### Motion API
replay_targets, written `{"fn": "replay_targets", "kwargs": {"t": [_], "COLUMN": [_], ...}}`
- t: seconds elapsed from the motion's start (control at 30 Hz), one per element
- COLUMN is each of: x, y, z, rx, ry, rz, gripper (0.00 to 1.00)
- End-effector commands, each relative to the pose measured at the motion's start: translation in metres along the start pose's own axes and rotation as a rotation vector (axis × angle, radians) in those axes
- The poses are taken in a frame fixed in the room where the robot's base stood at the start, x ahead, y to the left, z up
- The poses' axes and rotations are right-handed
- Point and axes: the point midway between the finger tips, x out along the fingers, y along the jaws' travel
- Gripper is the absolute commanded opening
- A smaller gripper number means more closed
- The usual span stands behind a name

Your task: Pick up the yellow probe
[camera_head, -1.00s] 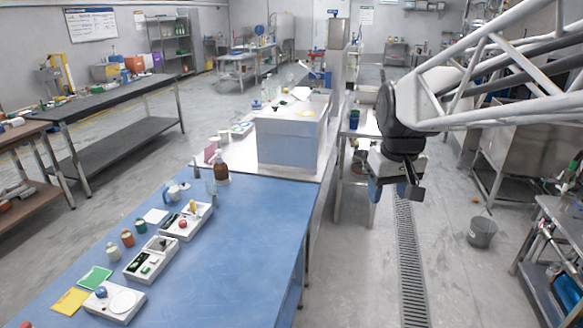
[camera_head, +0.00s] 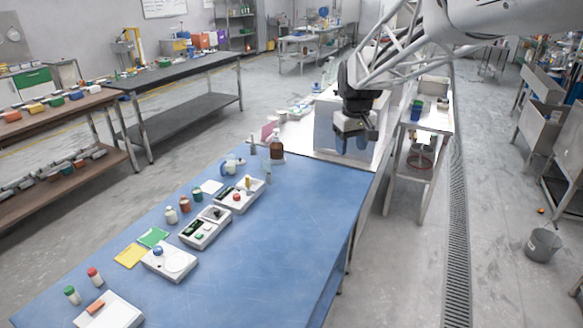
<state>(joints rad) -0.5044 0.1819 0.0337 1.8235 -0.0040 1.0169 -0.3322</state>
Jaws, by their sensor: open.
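A small yellow upright piece that looks like the yellow probe (camera_head: 248,183) stands on a white device (camera_head: 229,204) on the blue table. The device also carries a red knob (camera_head: 236,197). The probe is too small to see in detail. My gripper (camera_head: 356,144) is open and empty, pointing down. It hangs in the air to the right of the probe and farther back, in front of the white and blue box as seen in the picture, well apart from the probe.
On the blue table (camera_head: 290,235), a grey-white device (camera_head: 205,228) and a scale-like device (camera_head: 168,263) stand in a row nearer than the probe. A brown bottle (camera_head: 277,149) and a clear bottle (camera_head: 268,173) stand behind it. The table's right side is clear.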

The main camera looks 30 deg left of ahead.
Motion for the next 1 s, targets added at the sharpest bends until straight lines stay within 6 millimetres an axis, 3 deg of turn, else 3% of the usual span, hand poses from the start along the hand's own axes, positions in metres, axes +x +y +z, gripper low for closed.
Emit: {"fn": "replay_targets", "kwargs": {"t": [0.1,0.5,1.0], "x": [0.016,0.072,0.157], "y": [-0.015,-0.078,-0.183], "z": [-0.035,-0.138,-0.246], "rx": [-0.052,-0.22,-0.427], "ry": [-0.009,-0.032,-0.06], "rz": [-0.006,-0.024,-0.044], "gripper": [0.55,0.55,0.55]}}
